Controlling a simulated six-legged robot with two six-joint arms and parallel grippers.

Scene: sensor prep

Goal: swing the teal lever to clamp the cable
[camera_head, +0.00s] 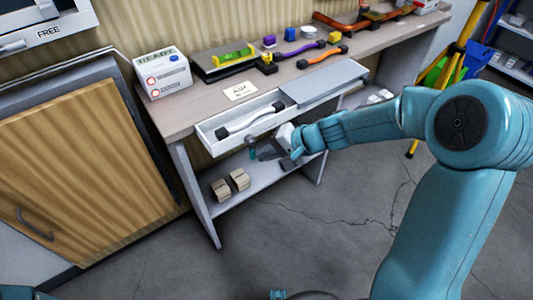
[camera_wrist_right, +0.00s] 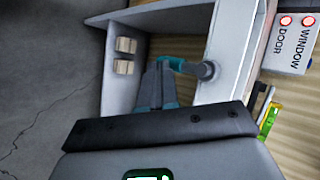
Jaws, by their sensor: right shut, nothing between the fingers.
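A small teal lever (camera_head: 253,153) hangs from a grey round pivot (camera_head: 249,140) on the front of the open drawer. In the right wrist view the teal lever (camera_wrist_right: 172,63) runs from the grey pivot (camera_wrist_right: 208,70) toward the fingertips. My right gripper (camera_head: 262,155) is shut and empty, with its tips right at the lever; I cannot tell whether they touch it. Its dark fingers (camera_wrist_right: 157,72) also show in the wrist view. A white cable-like piece (camera_head: 250,121) with dark ends lies in the drawer (camera_head: 207,136). My left gripper is not in view.
The bench top (camera_head: 190,112) holds a "READY" box (camera_head: 162,75), a yellow-green device (camera_head: 232,56), a purple cable (camera_head: 300,49) and an orange cable (camera_head: 322,56). Two small tan boxes (camera_head: 239,179) sit on the lower shelf. The floor in front is clear.

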